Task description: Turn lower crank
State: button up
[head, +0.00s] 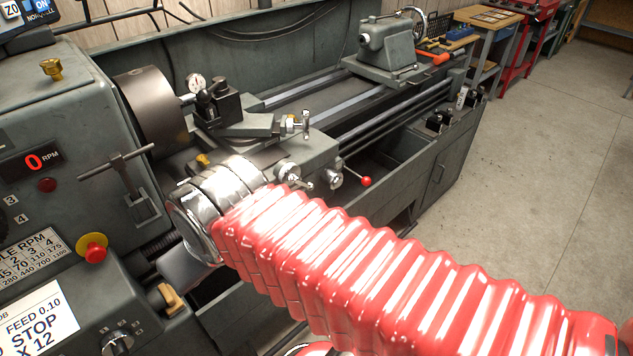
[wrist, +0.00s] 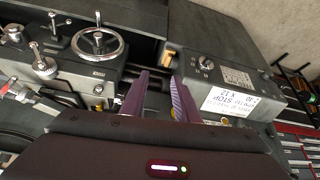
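My gripper (wrist: 160,78) shows as two purple fingers in the wrist view, spread with an empty gap between them. It points at the lathe front, right of a chrome handwheel (wrist: 98,43) with a small upright handle, and touches nothing I can see. A smaller chrome crank (wrist: 45,68) is left of that wheel. In the head view, a crank with a cross handle (head: 304,124) sits by the tool post, and chrome knobs (head: 290,172) show below it. My red arm hides the handwheel and my gripper there. I cannot tell which of these is the lower crank.
A tan-handled lever (wrist: 168,57) is just beyond my fingertips, beside the control panel (wrist: 230,85). The lathe chuck (head: 150,105) and a lever with a red ball (head: 365,181) are near my arm. The floor (head: 540,190) at right is clear.

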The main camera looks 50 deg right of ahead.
jog(key=shift+d, duration=0.25)
notch_tip(320, 180, down, 9)
jog(key=m+g+y, duration=0.4)
jog(key=m+y, duration=0.1)
jog(key=m, duration=0.1)
jog(key=w+d+f+m+t+y, duration=0.2)
jog(key=w+d+m+t+y, duration=0.3)
jog(key=d+m, duration=0.25)
jog(key=s+d+f+m+t+h, duration=0.2)
jog(key=d+m+t+h, duration=0.3)
jog(key=d, duration=0.8)
jog(key=s+d+f+m+t+h, duration=0.2)
jog(key=s+d+m+t+h, duration=0.2)
jog(key=d+m, duration=0.6)
jog(key=d+t+h, duration=0.2)
jog(key=d+h, duration=0.1)
jog(key=shift+s+d+f+h, duration=0.15)
jog(key=shift+d+f+h, duration=0.05)
jog(key=shift+d+h, duration=0.15)
